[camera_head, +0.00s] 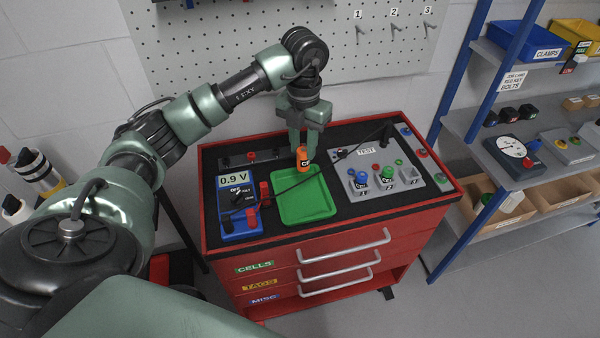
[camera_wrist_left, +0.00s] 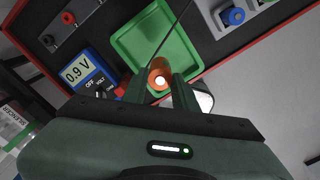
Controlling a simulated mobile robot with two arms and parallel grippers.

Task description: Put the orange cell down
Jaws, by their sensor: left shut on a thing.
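My left gripper (camera_head: 304,146) reaches down over the red cabinet's black top and is shut on the orange cell (camera_head: 303,161). The cell hangs roughly upright between the fingertips, at the back edge of the green tray (camera_head: 306,212) in the head view. I cannot tell whether it touches anything below. In the left wrist view the orange cell (camera_wrist_left: 159,76) shows its bright round end between the fingers and overlaps the edge of the green tray (camera_wrist_left: 150,42). The tray looks empty. My right gripper is not in view.
A blue meter (camera_head: 238,208) reading 0.9 V stands left of the tray. A black lead crosses above the tray. The grey TEST board (camera_head: 370,155) at the right holds a blue cell (camera_head: 360,179) and a green cell (camera_head: 387,176). A pegboard stands behind.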

